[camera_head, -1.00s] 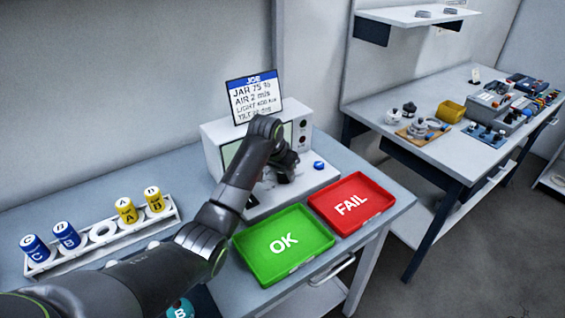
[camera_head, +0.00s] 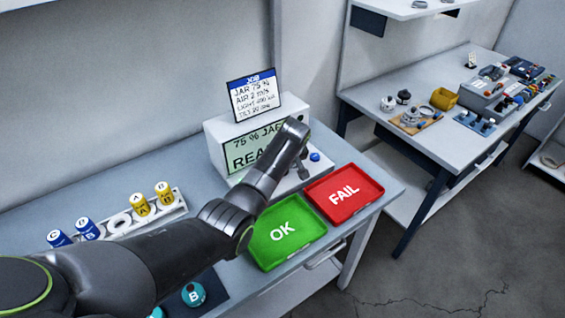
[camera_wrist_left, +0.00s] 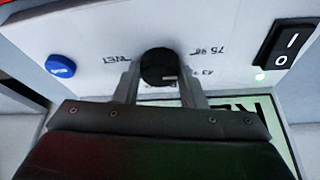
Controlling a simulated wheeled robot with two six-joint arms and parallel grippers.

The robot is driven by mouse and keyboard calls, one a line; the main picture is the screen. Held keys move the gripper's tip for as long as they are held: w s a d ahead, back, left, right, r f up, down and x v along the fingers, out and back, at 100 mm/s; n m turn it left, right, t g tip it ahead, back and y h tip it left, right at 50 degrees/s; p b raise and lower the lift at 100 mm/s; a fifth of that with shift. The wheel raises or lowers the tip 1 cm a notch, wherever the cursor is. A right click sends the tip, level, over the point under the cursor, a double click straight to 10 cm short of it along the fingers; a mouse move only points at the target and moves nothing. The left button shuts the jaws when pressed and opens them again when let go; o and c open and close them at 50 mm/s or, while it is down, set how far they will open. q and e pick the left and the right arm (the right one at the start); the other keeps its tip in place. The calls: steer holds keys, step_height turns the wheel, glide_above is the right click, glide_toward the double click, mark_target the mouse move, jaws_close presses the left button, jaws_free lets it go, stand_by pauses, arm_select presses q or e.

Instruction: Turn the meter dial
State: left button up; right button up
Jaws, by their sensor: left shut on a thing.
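The meter (camera_head: 217,147) is a white box on the bench with a green screen (camera_head: 240,153) reading "75 % JAR" and part of another word. Its black dial (camera_wrist_left: 159,66) shows in the wrist view, between markings that look like "WET", "75 %" and "43 %". A short white mark is on the dial's lower right. My left gripper (camera_wrist_left: 160,88) is shut on the dial, one finger on each side. In the head view my left arm crosses in front of the meter, and the gripper (camera_head: 300,172) is partly hidden. My right gripper is not in view.
A blue button (camera_wrist_left: 60,66) and a black rocker switch (camera_wrist_left: 287,50) flank the dial. A job card (camera_head: 254,94) stands on the meter. The green OK tray (camera_head: 270,255) and red FAIL tray (camera_head: 330,208) lie in front. A jar rack (camera_head: 175,211) is left.

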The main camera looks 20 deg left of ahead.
arm_select(q)
steer(key=shift+w+n+g+y, duration=0.15)
steer(key=shift+n+g+y, duration=0.2)
steer(key=shift+n, duration=0.95)
steer(key=o, duration=1)
steer(key=b+v, duration=0.1)
steer(key=v, duration=1.6)
steer(key=shift+d+r, duration=0.15)
steer(key=shift+r, duration=0.1)
steer(key=shift+f, duration=0.15)
